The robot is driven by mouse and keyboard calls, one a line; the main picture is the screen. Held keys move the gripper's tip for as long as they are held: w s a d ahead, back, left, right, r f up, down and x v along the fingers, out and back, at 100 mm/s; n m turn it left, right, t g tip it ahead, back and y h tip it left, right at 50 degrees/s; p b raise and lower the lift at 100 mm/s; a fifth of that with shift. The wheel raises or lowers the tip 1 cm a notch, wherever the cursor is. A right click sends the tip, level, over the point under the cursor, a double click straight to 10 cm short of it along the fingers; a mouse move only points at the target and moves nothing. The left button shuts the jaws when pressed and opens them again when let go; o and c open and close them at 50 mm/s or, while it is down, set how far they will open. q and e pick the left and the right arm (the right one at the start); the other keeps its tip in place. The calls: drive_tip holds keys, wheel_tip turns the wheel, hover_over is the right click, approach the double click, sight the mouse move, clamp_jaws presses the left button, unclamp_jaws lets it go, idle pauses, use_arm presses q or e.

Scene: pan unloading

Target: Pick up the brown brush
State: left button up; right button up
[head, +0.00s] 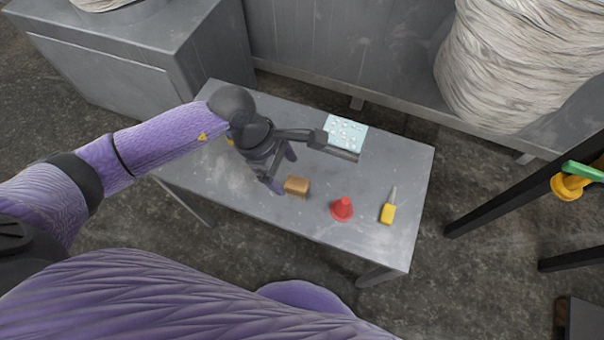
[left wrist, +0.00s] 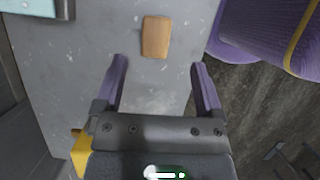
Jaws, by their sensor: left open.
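The brown brush (head: 297,186) looks like a small brown block and lies on the grey table (head: 240,195) near its front edge. In the left wrist view the brush (left wrist: 156,37) lies just beyond the fingertips, roughly centred between them. My left gripper (head: 284,170) is open and empty, with its purple fingers apart just left of the brush. The open fingers also show in the left wrist view (left wrist: 158,65). I see no contact with the brush. My right gripper is not in view.
A red cone-like item (head: 342,209) and a yellow-handled tool (head: 388,211) lie right of the brush. A pale blue dotted block (head: 346,132) is at the back. A yellow item (left wrist: 84,155) sits beside my gripper's base. A grey cabinet (head: 140,50) stands behind left.

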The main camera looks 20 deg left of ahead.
sight(297, 182)
use_arm(q)
drive_tip(key=b+x, duration=0.2)
drive_tip(key=x, duration=0.2)
drive_tip(key=b+x, duration=0.3)
drive_tip(key=x, duration=0.1)
drive_tip(key=shift+w+f, duration=0.1)
drive_tip(key=shift+w, duration=0.15)
drive_tip(key=shift+r, duration=0.3)
clamp_jaws()
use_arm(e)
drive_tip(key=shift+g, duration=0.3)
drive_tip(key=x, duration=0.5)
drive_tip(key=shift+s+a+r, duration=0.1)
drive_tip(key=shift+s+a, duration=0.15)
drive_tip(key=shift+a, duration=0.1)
